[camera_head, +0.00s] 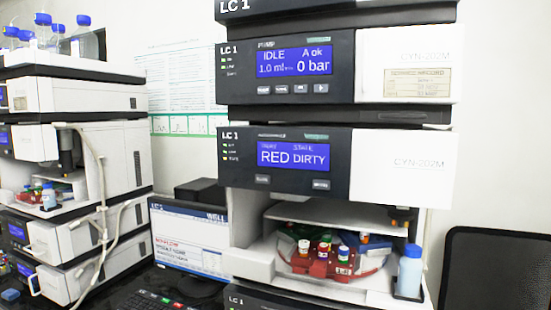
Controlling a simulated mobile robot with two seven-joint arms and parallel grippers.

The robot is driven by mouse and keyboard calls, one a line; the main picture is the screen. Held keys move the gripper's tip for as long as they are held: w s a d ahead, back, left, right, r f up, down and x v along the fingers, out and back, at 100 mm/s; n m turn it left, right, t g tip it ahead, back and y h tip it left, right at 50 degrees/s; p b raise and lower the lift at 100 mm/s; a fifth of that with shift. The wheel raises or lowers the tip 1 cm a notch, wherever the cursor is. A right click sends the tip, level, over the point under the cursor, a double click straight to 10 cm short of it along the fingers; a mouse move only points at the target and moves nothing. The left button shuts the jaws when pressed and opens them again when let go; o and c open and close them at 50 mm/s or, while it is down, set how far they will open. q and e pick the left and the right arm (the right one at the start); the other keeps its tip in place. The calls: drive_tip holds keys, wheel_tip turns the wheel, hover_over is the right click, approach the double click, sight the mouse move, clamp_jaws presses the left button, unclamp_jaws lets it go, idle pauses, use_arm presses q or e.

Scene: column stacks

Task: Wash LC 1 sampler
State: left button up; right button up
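The LC 1 sampler (290,163) is the middle unit of the near stack, labelled LC 1 at its upper left. Its blue display (292,155) reads RED DIRTY, with two small buttons below it. Under the panel its bay is open and holds a red vial rack (320,262) with several capped vials. A white bottle with a blue cap (410,271) stands upright at the bay's right side. Above, the LC 1 pump (290,65) display reads IDLE, A ok, 1.0 ml and 0 bar. Neither gripper shows in this view.
A second instrument stack (80,95) with bottles on top (88,42) stands at the left. A monitor (190,238) and a keyboard (160,300) sit between the stacks. A dark screen (495,270) is at the lower right. A chart (180,80) hangs on the wall.

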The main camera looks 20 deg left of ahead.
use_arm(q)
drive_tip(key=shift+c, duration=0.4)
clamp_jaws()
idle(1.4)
